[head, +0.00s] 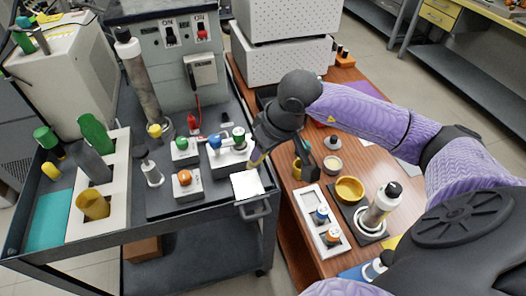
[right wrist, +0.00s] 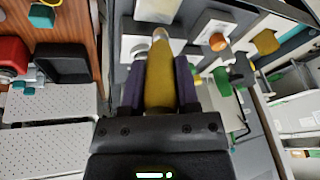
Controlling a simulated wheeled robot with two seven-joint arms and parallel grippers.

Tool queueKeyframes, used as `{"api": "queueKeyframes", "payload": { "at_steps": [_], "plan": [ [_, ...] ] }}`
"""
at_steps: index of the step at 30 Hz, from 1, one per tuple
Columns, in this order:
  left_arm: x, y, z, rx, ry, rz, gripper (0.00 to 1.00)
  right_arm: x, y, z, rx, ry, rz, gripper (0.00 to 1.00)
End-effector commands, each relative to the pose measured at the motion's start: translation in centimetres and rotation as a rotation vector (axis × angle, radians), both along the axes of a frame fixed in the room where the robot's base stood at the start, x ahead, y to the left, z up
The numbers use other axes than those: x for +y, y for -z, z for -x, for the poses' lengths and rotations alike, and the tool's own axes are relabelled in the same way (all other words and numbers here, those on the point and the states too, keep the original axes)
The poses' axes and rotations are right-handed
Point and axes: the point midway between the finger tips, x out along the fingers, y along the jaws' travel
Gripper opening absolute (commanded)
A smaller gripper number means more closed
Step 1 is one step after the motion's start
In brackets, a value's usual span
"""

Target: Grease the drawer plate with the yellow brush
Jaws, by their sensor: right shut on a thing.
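My right gripper (head: 262,150) is shut on the yellow brush (head: 257,161). In the right wrist view the brush (right wrist: 158,75) stands out between the two dark fingers (right wrist: 160,90), its pale tip pointing up the picture. The white drawer plate (head: 247,185) lies at the front right edge of the dark cart, above a handle. The brush tip is just above the plate's far edge in the head view. The plate also shows beyond the tip in the right wrist view (right wrist: 155,10). I cannot tell whether tip and plate touch. My left gripper is not in view.
Switch boxes with green, blue and orange knobs (head: 184,180) stand left of the plate. A wooden table (head: 300,262) on the right holds a yellow bowl (head: 349,189), a white rack (head: 312,213) and a bottle (head: 380,207). A white tray (head: 118,190) with cylinders lies at left.

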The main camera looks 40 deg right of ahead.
Motion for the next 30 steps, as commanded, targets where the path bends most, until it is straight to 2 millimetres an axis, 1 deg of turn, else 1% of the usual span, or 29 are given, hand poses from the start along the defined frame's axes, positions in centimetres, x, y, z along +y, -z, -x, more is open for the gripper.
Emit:
{"api": "queueKeyframes", "payload": {
  "at_steps": [1, 3, 7, 21, 30],
  "plan": [
    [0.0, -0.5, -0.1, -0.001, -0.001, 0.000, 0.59, -0.1, -0.7, 0.0, -0.002, 0.003, 0.001, 0.00],
    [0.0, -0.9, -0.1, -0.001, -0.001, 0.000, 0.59, -0.1, -1.3, 0.1, -0.001, 0.007, 0.000, 0.00],
    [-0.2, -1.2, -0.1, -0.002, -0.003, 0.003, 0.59, -0.1, -2.0, 0.1, 0.000, 0.010, 0.000, 0.00],
    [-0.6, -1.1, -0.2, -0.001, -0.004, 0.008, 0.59, -0.1, -1.9, 0.2, 0.000, 0.010, 0.000, 0.00],
    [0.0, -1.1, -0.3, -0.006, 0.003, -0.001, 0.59, -0.1, -1.9, 0.2, 0.000, 0.010, 0.000, 0.00]
  ]
}}
